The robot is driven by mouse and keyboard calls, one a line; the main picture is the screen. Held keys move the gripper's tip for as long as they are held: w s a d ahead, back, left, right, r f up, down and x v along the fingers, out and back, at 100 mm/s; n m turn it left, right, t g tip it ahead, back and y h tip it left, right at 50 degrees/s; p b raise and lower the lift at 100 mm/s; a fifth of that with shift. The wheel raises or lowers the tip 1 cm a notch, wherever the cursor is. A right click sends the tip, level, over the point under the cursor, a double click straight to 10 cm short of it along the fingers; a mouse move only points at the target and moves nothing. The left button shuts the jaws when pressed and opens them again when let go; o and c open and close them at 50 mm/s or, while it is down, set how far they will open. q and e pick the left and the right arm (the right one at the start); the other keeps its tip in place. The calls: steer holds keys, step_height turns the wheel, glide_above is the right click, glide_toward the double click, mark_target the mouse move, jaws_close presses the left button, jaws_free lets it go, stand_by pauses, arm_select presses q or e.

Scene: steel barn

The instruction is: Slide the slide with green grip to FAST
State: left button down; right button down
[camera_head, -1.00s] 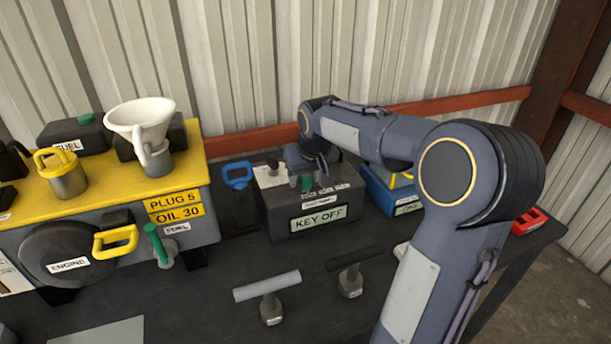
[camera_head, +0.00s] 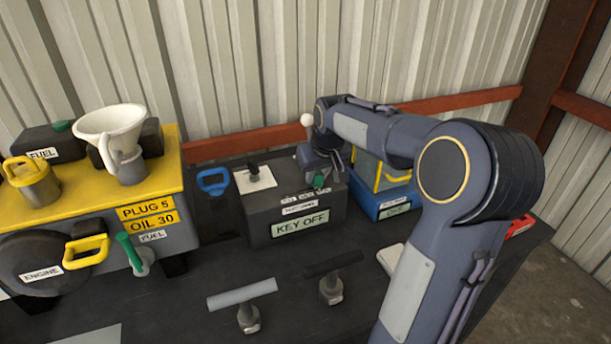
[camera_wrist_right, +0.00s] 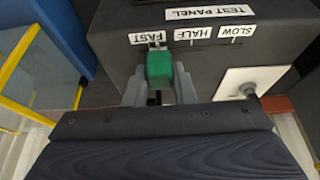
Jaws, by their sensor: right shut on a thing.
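The slide's green grip (camera_wrist_right: 159,69) sits between the two fingers of my right gripper (camera_wrist_right: 160,88) in the right wrist view. The gripper is shut on it. The grip stands below the FAST label (camera_wrist_right: 149,38), the leftmost label in that upside-down view, with HALF (camera_wrist_right: 192,33) and SLOW (camera_wrist_right: 236,31) to its right. In the head view the green grip (camera_head: 319,181) shows at the right end of the test panel box (camera_head: 262,212), which reads KEY OFF. My right gripper (camera_head: 322,172) is there, its fingertips mostly hidden. My left gripper is out of view.
A blue box with a yellow frame (camera_head: 392,204) stands close to the right of the panel. A yellow-topped engine bench (camera_head: 165,170) is at the left. Two T-handled tools (camera_head: 243,293) (camera_head: 332,264) stand on the dark table in front.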

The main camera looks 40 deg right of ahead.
steer(key=shift+s+d, duration=0.25)
steer(key=shift+d, duration=0.4)
steer(key=c, duration=1.2)
jaws_free()
steer(key=shift+d, duration=0.1)
steer(key=shift+r, duration=0.1)
steer(key=shift+s+r, duration=0.1)
steer(key=shift+r, duration=0.25)
steer(key=v, duration=0.7)
